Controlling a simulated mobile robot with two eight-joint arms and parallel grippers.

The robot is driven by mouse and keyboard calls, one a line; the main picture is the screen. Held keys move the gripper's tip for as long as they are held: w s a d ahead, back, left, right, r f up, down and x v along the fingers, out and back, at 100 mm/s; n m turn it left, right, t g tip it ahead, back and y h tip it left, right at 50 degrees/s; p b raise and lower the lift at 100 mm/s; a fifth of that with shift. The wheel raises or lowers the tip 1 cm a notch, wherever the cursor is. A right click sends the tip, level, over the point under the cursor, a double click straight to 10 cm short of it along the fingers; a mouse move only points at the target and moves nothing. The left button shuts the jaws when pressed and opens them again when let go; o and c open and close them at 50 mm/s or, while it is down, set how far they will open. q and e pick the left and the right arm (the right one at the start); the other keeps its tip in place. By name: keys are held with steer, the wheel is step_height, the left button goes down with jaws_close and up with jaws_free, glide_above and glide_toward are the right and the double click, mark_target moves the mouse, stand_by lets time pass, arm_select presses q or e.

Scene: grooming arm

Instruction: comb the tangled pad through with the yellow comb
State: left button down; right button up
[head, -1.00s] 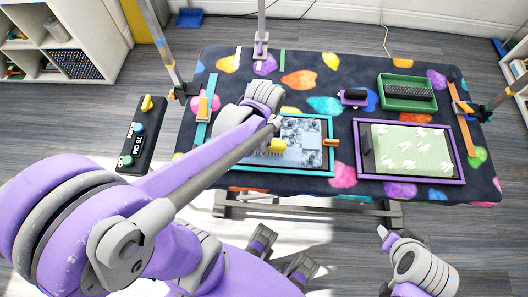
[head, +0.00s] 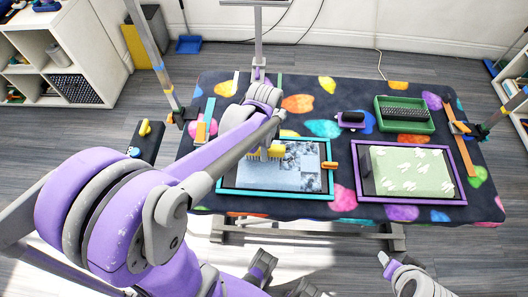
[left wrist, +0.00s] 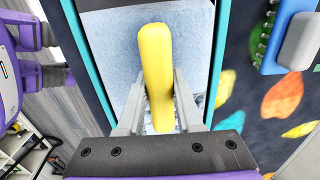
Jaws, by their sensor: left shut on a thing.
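The yellow comb (head: 277,151) is in my left gripper (head: 264,150), over the back part of the tangled pad. In the left wrist view, the comb's handle (left wrist: 157,65) runs between the two fingers of this gripper (left wrist: 158,105), which is shut on it. In the head view, the comb's teeth point down at the pad; whether they touch it is unclear.
An orange clip (head: 330,165) sits on the teal frame's right side. A purple-framed green pad (head: 408,172) with white tufts lies to the right. A green tray (head: 403,126) holds a dark brush, and a purple-and-black brush (head: 351,119) lies beside it.

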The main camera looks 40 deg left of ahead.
arm_select(q)
steer(key=w+a, duration=0.1)
steer(key=w, duration=0.1)
steer(key=w+a, duration=0.1)
steer(key=w, duration=0.1)
steer(key=w+a, duration=0.1)
steer(key=w, duration=0.1)
steer(key=shift+a, duration=0.4)
stand_by(0.3)
steer(key=s+d, duration=0.1)
steer(key=s, duration=0.1)
steer(key=s+d, duration=0.3)
steer(key=s, duration=0.2)
steer(key=shift+d+f, duration=0.1)
steer(key=shift+d, duration=0.1)
steer(key=s+d, duration=0.1)
steer(key=s, duration=0.1)
steer(key=s+d+p, duration=0.1)
steer(key=s+d, duration=0.2)
steer(key=s, duration=0.2)
steer(key=shift+d, duration=0.15)
steer(key=shift+p, duration=0.3)
